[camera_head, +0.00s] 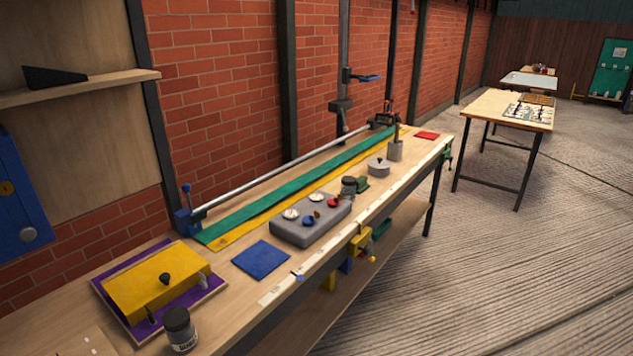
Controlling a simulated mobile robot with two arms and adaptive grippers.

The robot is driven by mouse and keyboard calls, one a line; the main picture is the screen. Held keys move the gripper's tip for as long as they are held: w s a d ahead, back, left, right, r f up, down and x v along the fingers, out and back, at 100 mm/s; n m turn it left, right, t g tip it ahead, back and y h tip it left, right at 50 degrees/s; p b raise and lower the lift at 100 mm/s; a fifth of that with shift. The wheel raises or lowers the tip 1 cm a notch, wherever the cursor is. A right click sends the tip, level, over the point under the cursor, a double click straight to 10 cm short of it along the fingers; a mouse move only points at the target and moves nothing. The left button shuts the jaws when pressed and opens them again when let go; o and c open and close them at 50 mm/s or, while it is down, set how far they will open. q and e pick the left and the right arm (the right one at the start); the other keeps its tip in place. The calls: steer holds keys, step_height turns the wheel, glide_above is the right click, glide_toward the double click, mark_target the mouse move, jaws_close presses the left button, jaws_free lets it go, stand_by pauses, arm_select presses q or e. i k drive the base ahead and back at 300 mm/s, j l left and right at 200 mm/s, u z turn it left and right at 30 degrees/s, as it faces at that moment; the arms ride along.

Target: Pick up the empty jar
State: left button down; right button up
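A small jar (180,330) with a dark lid and a pale label stands upright at the near end of the long wooden workbench (225,315), in front of a yellow box. A second small dark-topped jar (348,188) stands farther along, at the far end of a grey block. I cannot see inside either jar, so I cannot tell which one is empty. Neither of my grippers shows in the head view.
The yellow box (150,285) sits on a purple mat. The grey block (300,229) carries red and white pieces. A blue square (261,260), a low grey pot (378,168) and a grey holder (395,151) share the bench. Floor (480,270) to the right is clear.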

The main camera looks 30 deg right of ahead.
mark_target(348, 187)
steer(key=i+l, duration=0.1)
steer(key=l, duration=0.7)
steer(key=i+l, duration=0.15)
steer(key=l, duration=0.25)
steer(key=i+l+z, duration=0.1)
steer(key=l, duration=0.3)
steer(key=i+l, duration=0.1)
steer(key=l, duration=0.3)
